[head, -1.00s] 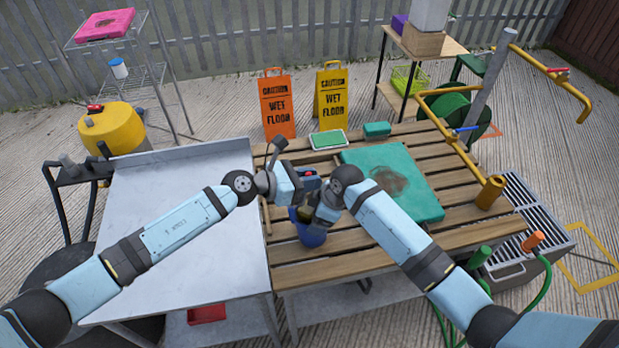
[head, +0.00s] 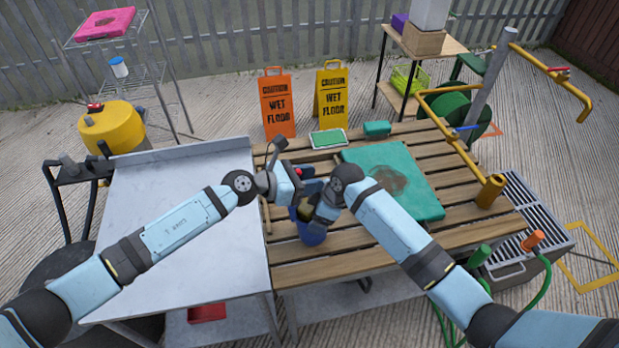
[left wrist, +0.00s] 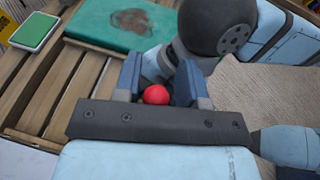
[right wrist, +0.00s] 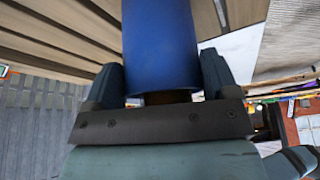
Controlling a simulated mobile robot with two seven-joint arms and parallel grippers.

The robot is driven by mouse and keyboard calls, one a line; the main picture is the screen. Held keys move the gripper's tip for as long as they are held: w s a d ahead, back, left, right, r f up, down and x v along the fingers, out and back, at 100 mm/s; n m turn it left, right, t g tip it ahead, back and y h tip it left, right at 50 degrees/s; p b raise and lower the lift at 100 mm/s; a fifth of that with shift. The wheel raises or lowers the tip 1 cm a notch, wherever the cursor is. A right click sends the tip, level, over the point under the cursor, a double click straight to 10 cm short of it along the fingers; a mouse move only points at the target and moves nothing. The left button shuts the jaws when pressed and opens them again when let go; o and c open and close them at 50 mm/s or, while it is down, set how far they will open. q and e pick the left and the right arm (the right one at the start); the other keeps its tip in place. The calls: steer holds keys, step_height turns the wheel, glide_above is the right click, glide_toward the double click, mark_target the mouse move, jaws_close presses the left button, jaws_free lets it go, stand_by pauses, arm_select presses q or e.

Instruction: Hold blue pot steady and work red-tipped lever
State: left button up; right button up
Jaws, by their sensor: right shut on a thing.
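The blue pot (head: 311,236) stands near the left edge of the slatted wooden table, partly hidden by my right gripper (head: 312,214). In the right wrist view the blue pot (right wrist: 160,45) fills the space between the fingers of my right gripper (right wrist: 163,80), which is shut on it. My left gripper (head: 308,186) is just above and behind the pot. In the left wrist view the lever's red tip (left wrist: 156,95) sits between the two parted fingers of my left gripper (left wrist: 160,80). The rest of the lever is hidden.
A teal mat (head: 415,190) with a brown stain lies right of the pot. A green-topped tray (head: 328,139) and a teal block (head: 377,129) are at the table's back. The metal table (head: 190,240) at left is bare. Yellow pipework (head: 455,130) rises at the right.

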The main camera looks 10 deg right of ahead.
arm_select(q)
steer(key=r+v, duration=0.3)
steer(key=v, duration=1)
stand_by(0.9)
steer(key=shift+d, duration=0.15)
steer(key=v, duration=1.2)
steer(key=shift+w, duration=0.1)
